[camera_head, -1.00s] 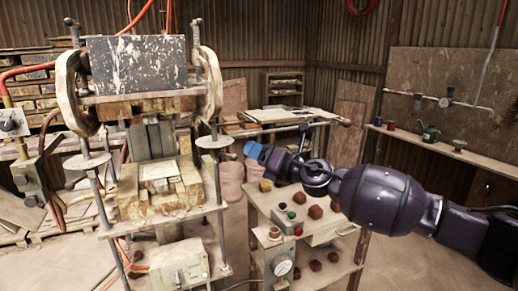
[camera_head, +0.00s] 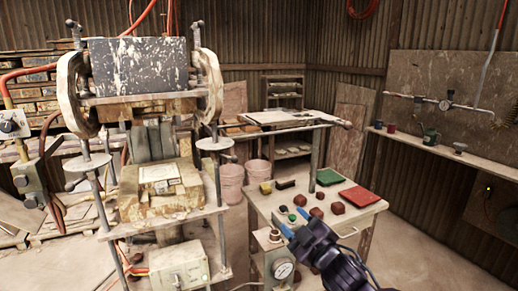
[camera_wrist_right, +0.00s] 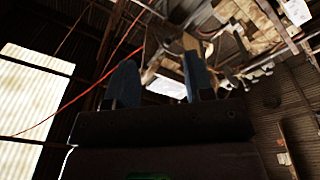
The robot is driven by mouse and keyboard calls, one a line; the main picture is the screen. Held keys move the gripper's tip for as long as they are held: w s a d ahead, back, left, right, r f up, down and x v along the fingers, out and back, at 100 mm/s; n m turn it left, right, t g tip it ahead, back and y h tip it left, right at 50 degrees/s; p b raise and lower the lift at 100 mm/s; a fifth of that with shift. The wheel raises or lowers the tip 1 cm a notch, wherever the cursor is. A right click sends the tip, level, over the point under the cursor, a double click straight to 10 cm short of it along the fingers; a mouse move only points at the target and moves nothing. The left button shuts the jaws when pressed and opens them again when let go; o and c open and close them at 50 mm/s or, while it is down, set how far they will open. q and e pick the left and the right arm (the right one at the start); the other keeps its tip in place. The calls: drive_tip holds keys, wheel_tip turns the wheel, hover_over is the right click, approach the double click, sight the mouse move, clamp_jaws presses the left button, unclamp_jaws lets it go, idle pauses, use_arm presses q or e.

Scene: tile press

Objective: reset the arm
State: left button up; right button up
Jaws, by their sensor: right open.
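My right gripper (camera_head: 287,222) has blue fingertips and shows in the head view at the front of the small worktable, low in the picture. Its dark purple arm comes in from the bottom. In the right wrist view the two blue fingers of the gripper (camera_wrist_right: 160,82) stand apart with nothing between them. That view looks up toward the roof and walls. The tile press (camera_head: 150,108) stands to the left, clear of the gripper. My left gripper is not in view.
The worktable (camera_head: 372,208) carries reddish-brown lumps (camera_head: 317,212), a green pad (camera_head: 329,177), a red pad (camera_head: 359,196) and a yellow block (camera_head: 265,188). A control box with a gauge (camera_head: 283,269) is close to the gripper. Floor at the right is open.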

drive_tip(key=s+d+f+m+g+h, duration=0.2)
drive_tip(key=s+d+f, duration=0.4)
drive_tip(key=s+f, duration=0.4)
drive_tip(key=s+d+f+m+g+h, duration=0.1)
drive_tip(key=s+d+f+m+h, duration=0.3)
drive_tip(key=s+f, duration=0.6)
drive_tip(key=s+d+f+m+g+h, duration=0.2)
drive_tip(key=s+d+f+m+h, duration=0.1)
drive_tip(key=s+d+f+m, duration=0.4)
drive_tip(key=s+d+f, duration=0.2)
drive_tip(key=s+f, duration=0.1)
drive_tip(key=shift+s+f+g, duration=0.2)
drive_tip(key=shift+f+g, duration=0.1)
drive_tip(key=shift+f, duration=0.1)
